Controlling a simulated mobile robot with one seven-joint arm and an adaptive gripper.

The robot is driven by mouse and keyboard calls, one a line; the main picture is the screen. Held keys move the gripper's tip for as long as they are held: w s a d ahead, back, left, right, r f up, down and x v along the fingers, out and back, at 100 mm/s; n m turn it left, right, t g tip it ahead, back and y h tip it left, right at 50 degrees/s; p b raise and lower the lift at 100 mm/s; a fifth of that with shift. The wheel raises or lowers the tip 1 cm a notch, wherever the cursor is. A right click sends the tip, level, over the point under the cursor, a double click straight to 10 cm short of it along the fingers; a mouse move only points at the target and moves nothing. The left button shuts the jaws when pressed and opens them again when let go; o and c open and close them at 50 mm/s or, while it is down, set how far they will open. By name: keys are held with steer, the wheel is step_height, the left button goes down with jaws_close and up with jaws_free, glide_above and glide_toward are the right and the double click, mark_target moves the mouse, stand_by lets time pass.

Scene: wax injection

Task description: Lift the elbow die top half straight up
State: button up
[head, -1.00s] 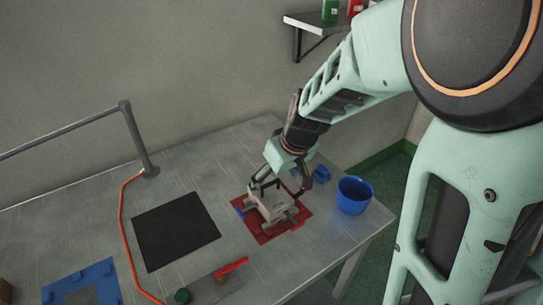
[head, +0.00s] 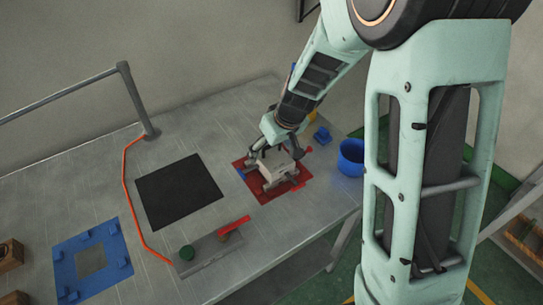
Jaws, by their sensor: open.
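The elbow die (head: 277,172) is a grey-beige block on a red mat (head: 262,193) at the right part of the metal table. Its two halves are too small to tell apart. My gripper (head: 270,157) points down at the top of the die from the far side. Its fingers are spread and open, close to the die's upper part. I cannot tell whether they touch it. Part of the die's far side is hidden behind the fingers.
A blue cup (head: 351,157) and a small blue piece (head: 322,134) are right of the mat. A black mat (head: 179,191) lies left, and a blue frame (head: 62,258) farther left. An orange cable (head: 124,200) crosses the table.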

steer(key=shift+c, duration=0.6)
steer(key=c, duration=1.8)
steer(key=shift+r, duration=0.1)
steer(key=shift+c, duration=0.3)
